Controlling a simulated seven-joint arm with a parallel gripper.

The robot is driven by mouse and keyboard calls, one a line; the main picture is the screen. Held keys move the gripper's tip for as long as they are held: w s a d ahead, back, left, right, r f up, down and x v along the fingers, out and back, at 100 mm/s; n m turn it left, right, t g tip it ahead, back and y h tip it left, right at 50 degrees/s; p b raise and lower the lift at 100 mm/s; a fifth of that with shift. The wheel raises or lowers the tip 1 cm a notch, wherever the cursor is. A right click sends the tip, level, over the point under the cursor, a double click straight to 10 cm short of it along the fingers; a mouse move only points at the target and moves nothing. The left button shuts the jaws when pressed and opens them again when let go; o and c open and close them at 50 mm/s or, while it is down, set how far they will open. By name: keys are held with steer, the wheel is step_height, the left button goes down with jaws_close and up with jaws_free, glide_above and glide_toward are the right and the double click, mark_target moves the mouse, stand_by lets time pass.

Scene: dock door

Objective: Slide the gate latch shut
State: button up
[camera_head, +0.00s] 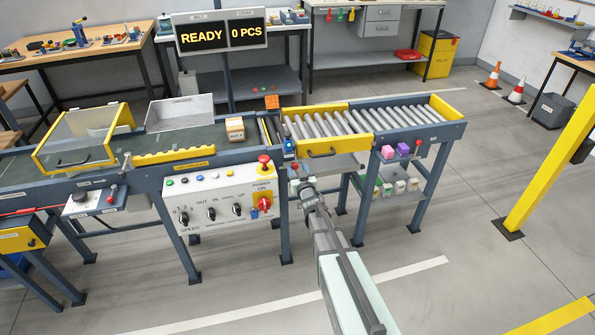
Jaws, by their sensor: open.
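The gate seems to be the yellow panel (345,143) with a dark handle, along the front side of the roller conveyor. I cannot make out the latch for certain. A small blue part (289,145) sits at the panel's left end, where the belt and rollers meet, and may belong to it. My gripper (298,184) is just below and in front of that spot, right of the control panel. It is open, and nothing shows between its fingers. The fingertips are small, and my arm hides part of the frame and floor behind it.
The control panel (220,197) with knobs and a red stop button stands close left of my gripper. A cardboard box (235,129) sits on the belt.

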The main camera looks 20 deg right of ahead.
steer(key=s, duration=1.3)
steer(key=shift+s, duration=0.4)
